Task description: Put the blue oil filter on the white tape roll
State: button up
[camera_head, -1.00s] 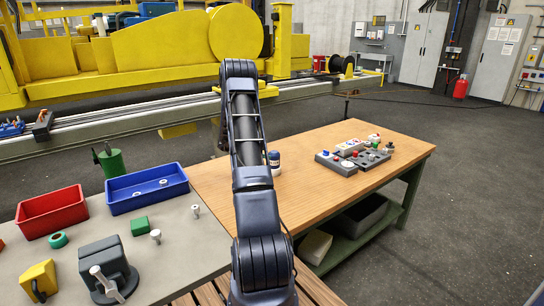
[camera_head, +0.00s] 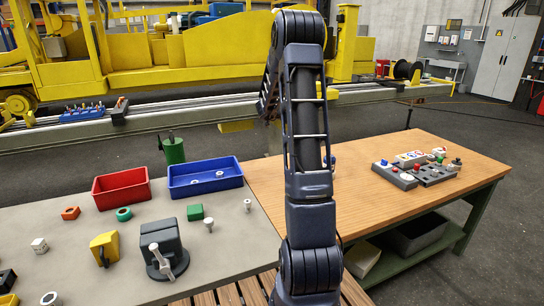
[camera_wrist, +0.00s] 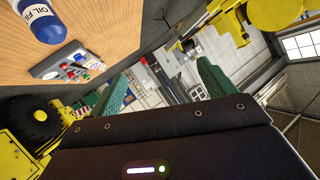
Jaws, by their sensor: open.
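The blue oil filter (camera_wrist: 46,18), with a white label reading "OIL FI", shows at the top left of the wrist view, partly cut off by the frame. In the head view only a sliver of it (camera_head: 332,161) shows beside my arm, on the wooden table. My gripper (camera_wrist: 165,72) is open in the wrist view, its two green fingers apart with nothing between them. The filter lies outside the fingers. In the head view the gripper is hidden behind my arm. I cannot make out the white tape roll with certainty in either view.
The grey bench (camera_head: 120,250) carries a red bin (camera_head: 121,190), a blue bin (camera_head: 205,180), a vise (camera_head: 160,245) and small parts. The table's front is clear.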

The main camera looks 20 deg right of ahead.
jog(key=s+a+r+n+t+y, duration=0.35)
jog(key=a+r, duration=0.35)
jog(key=a, duration=0.3)
jog(key=s+a+r+n+t+y, duration=0.4)
jog(key=a+r, duration=0.3)
jog(key=a, duration=0.4)
jog(key=s+a+n+g+y, duration=0.3)
jog(key=s+a+n+y, duration=0.2)
jog(key=s+a, duration=0.5)
jog(key=s+f+n+g, duration=0.1)
jog(key=s+f+g, duration=0.1)
jog(key=s, duration=0.8)
jog(key=s+f+n+g, duration=0.2)
jog(key=s+f, duration=0.1)
jog(key=s, duration=0.7)
jog(key=s+f+n+g, duration=0.1)
jog(key=s+f+g, duration=0.1)
jog(key=s, duration=0.8)
jog(key=shift+s+f+h, duration=0.25)
jog(key=shift+s+h, duration=0.1)
jog(key=shift+s, duration=0.05)
